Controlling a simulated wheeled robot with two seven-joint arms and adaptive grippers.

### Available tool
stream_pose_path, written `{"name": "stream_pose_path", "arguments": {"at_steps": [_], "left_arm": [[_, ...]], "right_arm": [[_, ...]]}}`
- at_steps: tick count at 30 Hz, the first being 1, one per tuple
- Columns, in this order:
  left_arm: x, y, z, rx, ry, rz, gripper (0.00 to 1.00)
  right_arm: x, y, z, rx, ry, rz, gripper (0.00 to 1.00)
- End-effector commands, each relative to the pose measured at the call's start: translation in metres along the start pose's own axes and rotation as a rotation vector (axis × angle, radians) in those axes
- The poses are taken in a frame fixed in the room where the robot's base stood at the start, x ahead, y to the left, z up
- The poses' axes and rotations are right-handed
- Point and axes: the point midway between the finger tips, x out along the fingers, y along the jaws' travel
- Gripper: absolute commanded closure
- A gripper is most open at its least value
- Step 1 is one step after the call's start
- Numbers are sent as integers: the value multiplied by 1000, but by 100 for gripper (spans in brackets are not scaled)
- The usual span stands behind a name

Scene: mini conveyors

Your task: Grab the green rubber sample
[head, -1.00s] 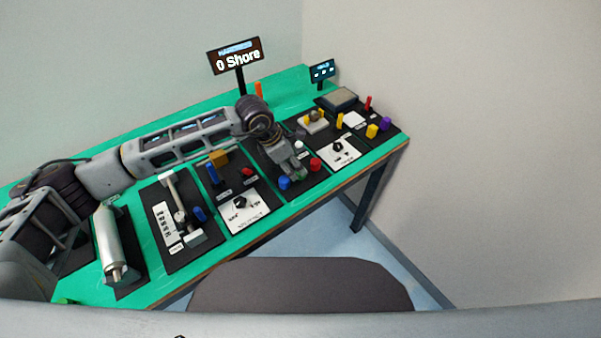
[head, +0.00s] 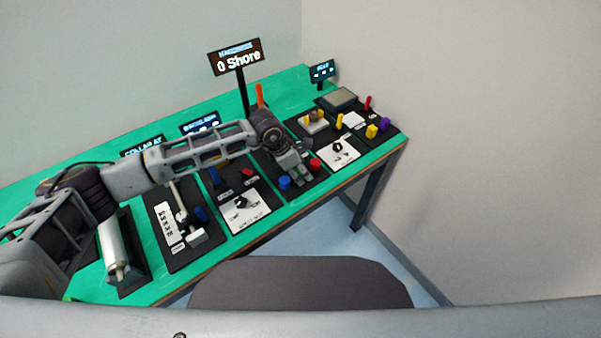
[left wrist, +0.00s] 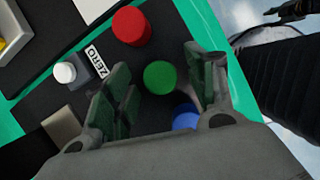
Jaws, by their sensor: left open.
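The green rubber sample (left wrist: 160,77) is a round green piece on a black panel. In the left wrist view it lies between the fingers of my left gripper (left wrist: 160,95), which is open. No contact with either finger is clear. In the head view my left gripper (head: 301,178) reaches down over the panel and mostly hides the green sample. A red round sample (left wrist: 131,26) and a blue one (left wrist: 186,118) flank it; in the head view the red sample (head: 315,165) and the blue sample (head: 285,182) sit on either side of the gripper. My right gripper is not in view.
A white knob by a ZERO label (left wrist: 65,72) stands close to my left finger. The green table (head: 150,290) holds several black panels with devices. A display reading "0 Shore" (head: 236,57) rises behind my arm. The table's front edge is near the samples.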

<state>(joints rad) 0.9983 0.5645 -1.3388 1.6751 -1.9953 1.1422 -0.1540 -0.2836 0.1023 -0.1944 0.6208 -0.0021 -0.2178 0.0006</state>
Motion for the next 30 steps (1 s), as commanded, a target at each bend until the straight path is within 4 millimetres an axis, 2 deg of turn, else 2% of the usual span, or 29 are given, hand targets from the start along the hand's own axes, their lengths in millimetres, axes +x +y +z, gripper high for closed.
{"name": "stream_pose_path", "arguments": {"at_steps": [11,21,30], "left_arm": [[0,0,0,0,0,0,45],[0,0,0,0,-1,0,89],[-1,0,1,0,-1,1,90]], "right_arm": [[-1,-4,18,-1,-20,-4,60],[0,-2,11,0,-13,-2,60],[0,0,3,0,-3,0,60]]}}
